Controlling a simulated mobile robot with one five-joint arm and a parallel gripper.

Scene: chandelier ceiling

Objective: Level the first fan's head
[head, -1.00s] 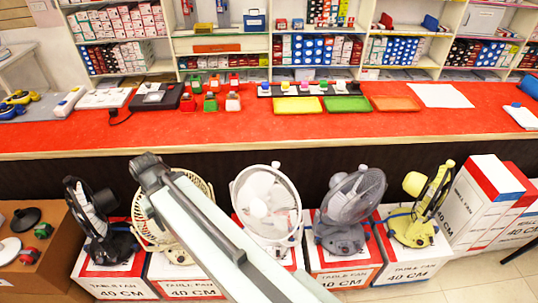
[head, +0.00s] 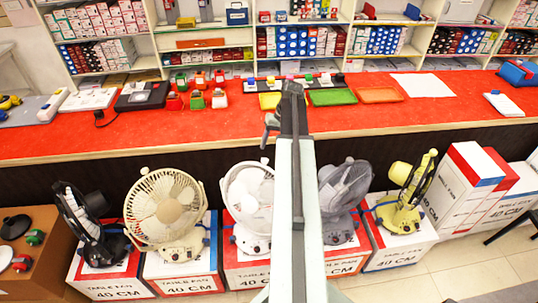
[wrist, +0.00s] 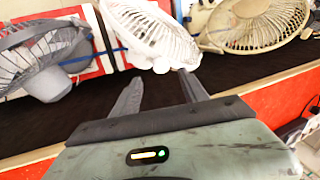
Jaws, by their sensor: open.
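A row of table fans stands on cartons in front of the counter. From left in the head view they are a black fan (head: 84,222) turned edge-on with its head tilted, a cream fan (head: 165,210) facing me, a white fan (head: 250,200), a grey fan (head: 345,195) and a yellow fan (head: 410,190) with a tilted head. Which one counts as first is not marked. My gripper (wrist: 160,88) is open and empty in the wrist view, its fingers pointing toward the white fan (wrist: 150,35). The grey fan (wrist: 40,55) and cream fan (wrist: 250,25) flank it there. My arm partly hides the white and grey fans.
The red counter (head: 180,135) runs behind the fans and carries trays, small scales and boxes. Stocked shelves stand behind it. A brown box (head: 30,250) is at the left; tall cartons (head: 470,190) stand at the right. Tiled floor is free at the front right.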

